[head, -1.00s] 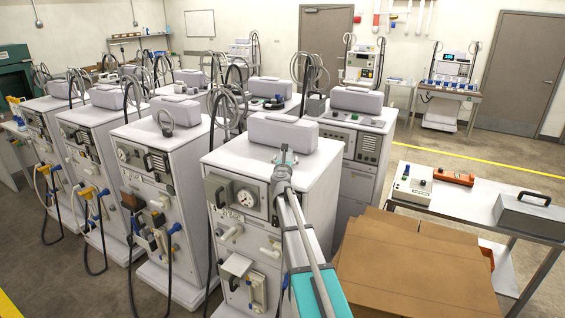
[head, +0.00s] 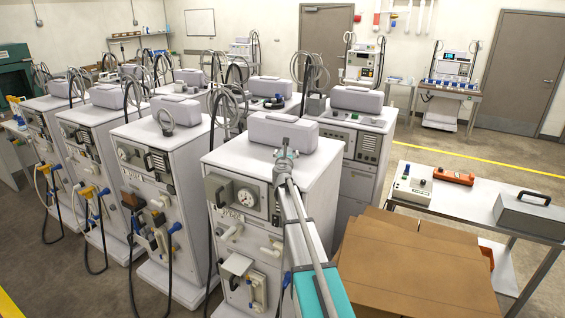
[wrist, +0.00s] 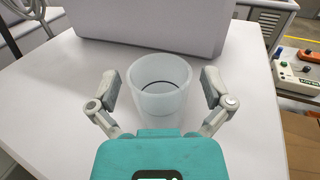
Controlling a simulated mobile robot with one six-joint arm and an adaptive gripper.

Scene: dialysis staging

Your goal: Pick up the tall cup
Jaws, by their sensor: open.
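The tall cup (wrist: 159,100) is a translucent whitish cup, open at the top and empty as far as I can see. It stands upright on the white top of a machine in the wrist view. My gripper (wrist: 162,86) is open, with one finger on each side of the cup and a visible gap on both sides. The cup's lower front is hidden by my gripper's teal body. In the head view my gripper (head: 285,155) is over the top of the front machine, and I cannot make out the cup there.
A grey-white box-shaped unit (wrist: 150,22) stands just behind the cup on the same machine top (wrist: 50,100). Several similar machines stand to the left and behind. A metal table (head: 465,200) with a grey case (head: 536,214) and cardboard boxes (head: 415,270) are at the right.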

